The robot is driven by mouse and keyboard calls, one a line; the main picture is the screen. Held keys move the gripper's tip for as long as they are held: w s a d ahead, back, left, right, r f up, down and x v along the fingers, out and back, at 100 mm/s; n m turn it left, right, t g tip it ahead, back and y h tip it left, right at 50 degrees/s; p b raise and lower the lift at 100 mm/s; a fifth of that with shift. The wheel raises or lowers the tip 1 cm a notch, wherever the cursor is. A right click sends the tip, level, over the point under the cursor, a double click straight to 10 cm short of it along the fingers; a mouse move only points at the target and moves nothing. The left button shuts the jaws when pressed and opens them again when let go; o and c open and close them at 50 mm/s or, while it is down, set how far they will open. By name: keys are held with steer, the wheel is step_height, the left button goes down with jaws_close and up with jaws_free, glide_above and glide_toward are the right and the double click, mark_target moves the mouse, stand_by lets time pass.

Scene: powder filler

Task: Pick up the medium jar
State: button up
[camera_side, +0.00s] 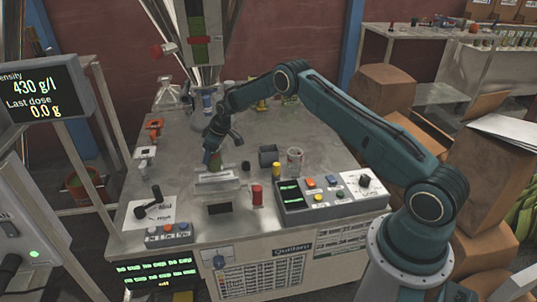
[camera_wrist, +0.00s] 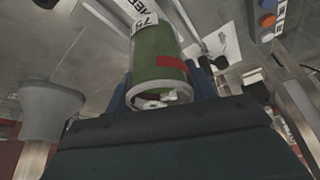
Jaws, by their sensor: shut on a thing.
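My gripper (camera_side: 213,152) is low over the metal bench, left of its middle. In the wrist view its two dark blue fingers (camera_wrist: 160,88) stand on either side of a green jar (camera_wrist: 158,66) and are shut on it. The jar has a white label with dark print, a red patch and a pale rim at the near end, with whitish bits there. In the side view the gripper mostly hides it. I cannot tell whether it is clear of the bench. A dark cup (camera_side: 268,156) and a clear jar (camera_side: 295,159) stand to the right.
A red cylinder (camera_side: 257,194) and a control box (camera_side: 325,198) with buttons stand at the front right. A lever on a white plate (camera_side: 154,210) is at the front left. The filler column (camera_side: 205,35) rises behind my gripper. Cardboard boxes (camera_side: 390,88) are stacked at the right.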

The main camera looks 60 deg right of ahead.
step_height(320, 180, up, 17)
steer(key=shift+f, duration=0.15)
steer(key=shift+d, duration=0.1)
stand_by(0.7)
